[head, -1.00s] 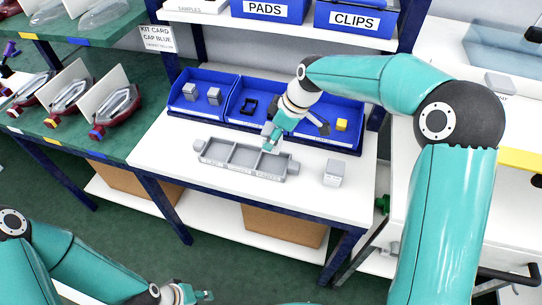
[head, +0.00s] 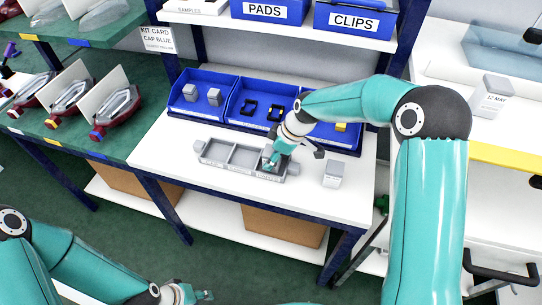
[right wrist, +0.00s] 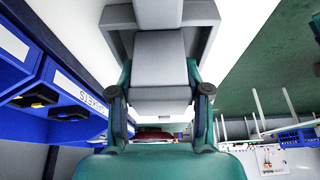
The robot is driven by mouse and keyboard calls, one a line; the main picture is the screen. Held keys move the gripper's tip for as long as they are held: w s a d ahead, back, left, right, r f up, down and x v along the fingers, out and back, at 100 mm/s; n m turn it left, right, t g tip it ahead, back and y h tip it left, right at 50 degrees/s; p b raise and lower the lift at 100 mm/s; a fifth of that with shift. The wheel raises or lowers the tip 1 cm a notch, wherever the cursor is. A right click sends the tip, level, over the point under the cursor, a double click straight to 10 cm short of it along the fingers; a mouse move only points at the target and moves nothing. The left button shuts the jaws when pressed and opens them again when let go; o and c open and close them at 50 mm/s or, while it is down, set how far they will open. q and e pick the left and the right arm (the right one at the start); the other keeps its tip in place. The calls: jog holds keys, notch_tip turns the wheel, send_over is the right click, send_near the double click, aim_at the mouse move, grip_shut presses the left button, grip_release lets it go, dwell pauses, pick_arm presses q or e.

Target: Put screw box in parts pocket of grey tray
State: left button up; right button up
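The grey tray (head: 213,161) lies on the white bench, its pockets in a row and labels along its front. My right gripper (head: 270,163) is down at the tray's right-hand pocket. In the right wrist view its two fingers (right wrist: 160,95) flank a plain grey box (right wrist: 160,60), seemingly the screw box, and look closed on it. The tray's grey walls show around and beyond the box. Whether the box touches the pocket floor is hidden. My left gripper (head: 192,294) hangs low at the bottom of the head view, away from the bench; its finger opening is unclear.
Blue bins (head: 188,110) stand behind the tray, holding grey boxes, black parts and a yellow piece. A pale labelled box (head: 333,173) stands on the bench right of the tray. A shelf with PADS and CLIPS bins (head: 352,20) is above. The bench front is clear.

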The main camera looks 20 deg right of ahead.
jog(key=o, duration=0.4)
jog(key=shift+r, duration=0.1)
jog(key=v, duration=1.2)
jog(key=shift+b, duration=0.3)
jog(key=shift+s, duration=0.1)
